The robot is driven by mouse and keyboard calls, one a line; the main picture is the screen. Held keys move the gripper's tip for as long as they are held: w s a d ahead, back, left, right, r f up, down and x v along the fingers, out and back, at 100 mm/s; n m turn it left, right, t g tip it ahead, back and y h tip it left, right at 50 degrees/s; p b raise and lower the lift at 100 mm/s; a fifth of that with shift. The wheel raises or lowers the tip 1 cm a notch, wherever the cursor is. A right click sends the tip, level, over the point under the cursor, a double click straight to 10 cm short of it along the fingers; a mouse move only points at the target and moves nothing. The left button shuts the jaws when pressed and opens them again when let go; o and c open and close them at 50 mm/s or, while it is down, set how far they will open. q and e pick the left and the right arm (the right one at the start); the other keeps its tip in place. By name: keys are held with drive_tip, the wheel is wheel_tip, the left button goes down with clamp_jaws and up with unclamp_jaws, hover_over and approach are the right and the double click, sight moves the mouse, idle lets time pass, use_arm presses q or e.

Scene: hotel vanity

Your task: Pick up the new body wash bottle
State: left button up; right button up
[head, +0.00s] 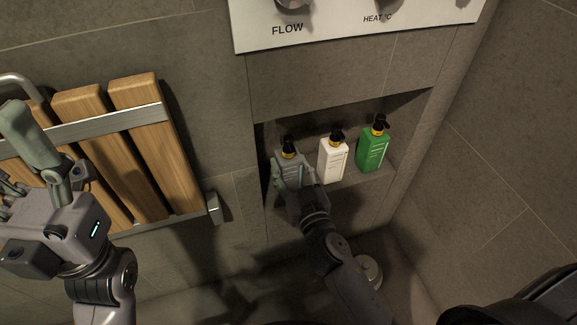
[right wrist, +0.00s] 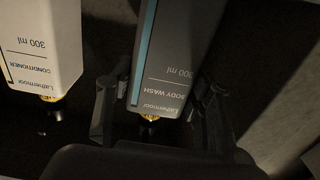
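The grey body wash bottle (head: 290,160) with a black and yellow pump stands at the left in the wall niche. My right gripper (head: 294,178) reaches into the niche, with a finger on each side of this bottle. In the right wrist view the BODY WASH label (right wrist: 165,82) shows upside down between the fingers. The fingers are very close to its sides; I cannot tell whether they press on it. My left gripper (head: 38,170) is at the left, in front of the wooden slats, partly cut off by the picture's edge; its opening cannot be made out.
A white conditioner bottle (head: 332,160) stands just right of the grey one, and a green bottle (head: 373,148) stands further right. The niche's edges (head: 259,185) lie close around the gripper. A wooden slatted seat (head: 150,150) is on the left wall; a control panel (head: 340,25) is above.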

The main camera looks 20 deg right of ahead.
drive_tip(key=c, duration=0.9)
drive_tip(key=shift+c, duration=0.3)
drive_tip(key=shift+r, duration=0.15)
